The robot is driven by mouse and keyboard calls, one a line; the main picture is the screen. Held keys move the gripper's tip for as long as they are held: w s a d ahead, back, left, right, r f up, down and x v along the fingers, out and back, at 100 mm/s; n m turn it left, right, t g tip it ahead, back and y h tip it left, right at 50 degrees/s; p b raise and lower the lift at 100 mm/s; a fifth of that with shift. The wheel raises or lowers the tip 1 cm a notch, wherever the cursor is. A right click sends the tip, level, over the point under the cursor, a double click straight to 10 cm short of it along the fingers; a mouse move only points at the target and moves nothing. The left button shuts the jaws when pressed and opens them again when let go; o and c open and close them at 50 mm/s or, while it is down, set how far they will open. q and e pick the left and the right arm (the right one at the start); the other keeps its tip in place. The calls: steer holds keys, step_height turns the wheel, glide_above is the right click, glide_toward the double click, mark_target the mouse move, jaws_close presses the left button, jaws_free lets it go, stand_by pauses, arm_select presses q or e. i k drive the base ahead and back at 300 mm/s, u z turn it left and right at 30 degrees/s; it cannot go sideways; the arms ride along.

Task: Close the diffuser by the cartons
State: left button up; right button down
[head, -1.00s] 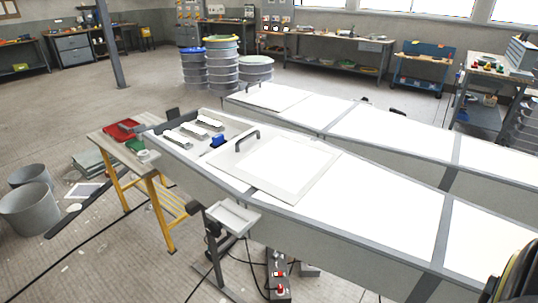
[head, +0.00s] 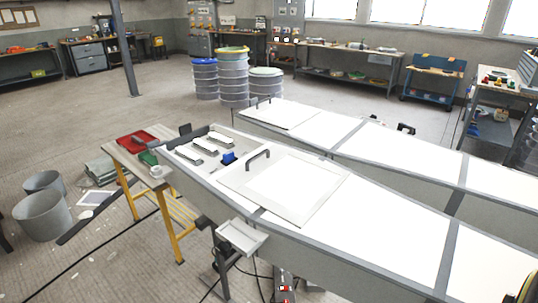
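A white diffuser panel (head: 322,188) with a dark handle (head: 258,158) lies on the near long light table. It sits to the right of an uncovered compartment (head: 180,164) at that table's left end. White fittings (head: 203,145) and a blue block (head: 228,158) show inside the compartment. A second white panel (head: 283,114) with a handle (head: 262,100) lies at the left end of the far light table, and no open compartment shows there. I cannot make out any cartons. Neither gripper is in view.
A yellow-legged bench (head: 168,190) with a red tray (head: 136,140) stands at the near table's left end. A small tray (head: 241,237) sticks out from the near table's front side. Grey buckets (head: 42,217) and cables lie on the floor. Drums (head: 233,80) stand behind. The left floor is largely open.

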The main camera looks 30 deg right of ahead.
mark_target(293, 186)
steer(key=u, duration=0.05)
steer(key=k, duration=0.55)
steer(key=z, duration=0.8)
steer(key=i, duration=0.7)
steer(key=z, duration=0.25)
